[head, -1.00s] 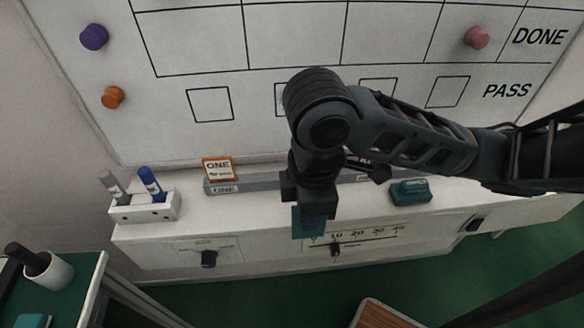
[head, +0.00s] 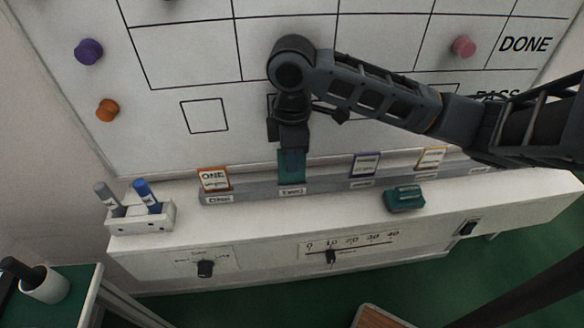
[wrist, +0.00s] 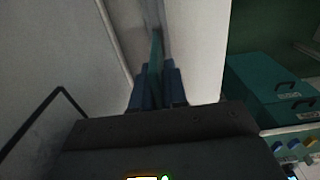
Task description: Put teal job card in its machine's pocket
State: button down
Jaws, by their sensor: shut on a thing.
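My gripper (head: 291,160) is shut on the teal job card (head: 291,173), which hangs upright below the fingers. The card is at the grey pocket rail (head: 245,193), just above the label that seems to read TWO (head: 292,192). I cannot tell whether its lower edge is inside the pocket. In the wrist view the teal card (wrist: 156,52) shows edge-on between the blue fingers (wrist: 158,84). An orange-edged card marked ONE (head: 214,179) stands in the left pocket. A purple-edged card (head: 365,164) and a yellow-edged card (head: 431,158) stand farther right.
A teal block (head: 405,199) lies on the white ledge right of my gripper. A white holder (head: 142,218) with markers stands at the left. The whiteboard (head: 170,60) with purple, orange and pink magnets rises behind the rail. A knob and slider are on the ledge's front.

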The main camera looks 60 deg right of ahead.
aim_at(292, 183)
jog(key=shift+a+f+b, duration=0.1)
jog(key=shift+f+b, duration=0.55)
jog(key=shift+f, duration=0.8)
jog(key=shift+f+b, duration=0.3)
jog(key=shift+f, duration=0.15)
jog(key=shift+f, duration=0.2)
jog(key=c, duration=1.2)
grip_release()
jog(key=shift+r, duration=0.1)
jog(key=shift+o, duration=0.2)
jog(key=shift+r+p, duration=0.3)
jog(key=shift+r, duration=0.2)
notch_tip(292, 183, up, 12)
jog(key=shift+r+p, duration=0.1)
jog(key=shift+p, duration=0.45)
